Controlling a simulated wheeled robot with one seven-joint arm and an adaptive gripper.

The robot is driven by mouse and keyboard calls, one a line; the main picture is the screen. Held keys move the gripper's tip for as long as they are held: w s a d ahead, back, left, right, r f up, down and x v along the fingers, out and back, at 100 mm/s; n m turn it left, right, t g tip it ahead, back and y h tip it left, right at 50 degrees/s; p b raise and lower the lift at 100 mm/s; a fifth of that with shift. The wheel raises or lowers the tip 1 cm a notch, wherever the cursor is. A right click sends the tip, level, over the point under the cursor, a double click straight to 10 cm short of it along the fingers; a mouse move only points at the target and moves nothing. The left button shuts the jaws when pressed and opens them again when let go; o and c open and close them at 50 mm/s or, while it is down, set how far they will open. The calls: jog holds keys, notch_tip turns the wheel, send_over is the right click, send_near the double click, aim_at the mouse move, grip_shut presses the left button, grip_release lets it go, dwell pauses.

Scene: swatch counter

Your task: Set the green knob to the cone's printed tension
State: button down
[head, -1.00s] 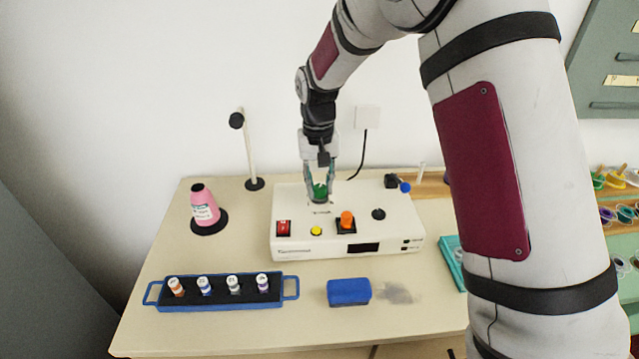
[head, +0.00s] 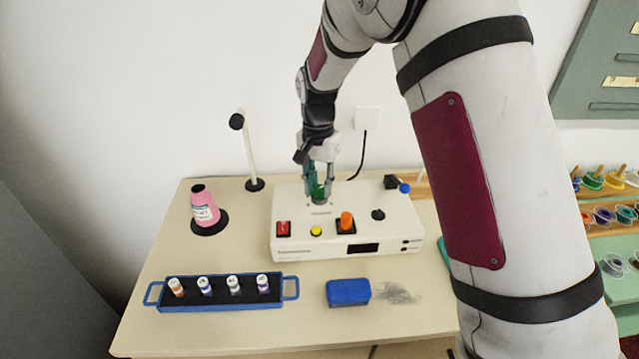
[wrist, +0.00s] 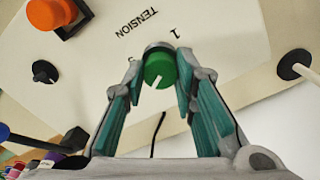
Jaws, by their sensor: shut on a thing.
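The green knob (head: 319,190) sits on top of the white machine (head: 290,250), near its back. My gripper (head: 318,188) points down over it, shut on the knob. In the wrist view the green knob (wrist: 159,68) is between my fingertips (wrist: 162,75), with a white pointer line on it. The word TENSION and a "1" are printed beside it; another mark is partly hidden. The pink cone (head: 204,208) stands on a black round base at the left. Its pale label carries print too small to read.
An orange switch (head: 346,221), red switch (head: 284,229), yellow button (head: 316,231) and black knob (head: 378,214) are on the machine. A blue tray (head: 221,306) with several small spools and a blue block (head: 348,291) lie in front. A thin post (head: 250,155) stands behind the cone.

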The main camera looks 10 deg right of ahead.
aim_at(318, 188)
jog(key=shift+a, duration=0.1)
dwell(0.3)
jog(key=c, duration=1.3)
grip_release()
notch_tip(318, 188, up, 12)
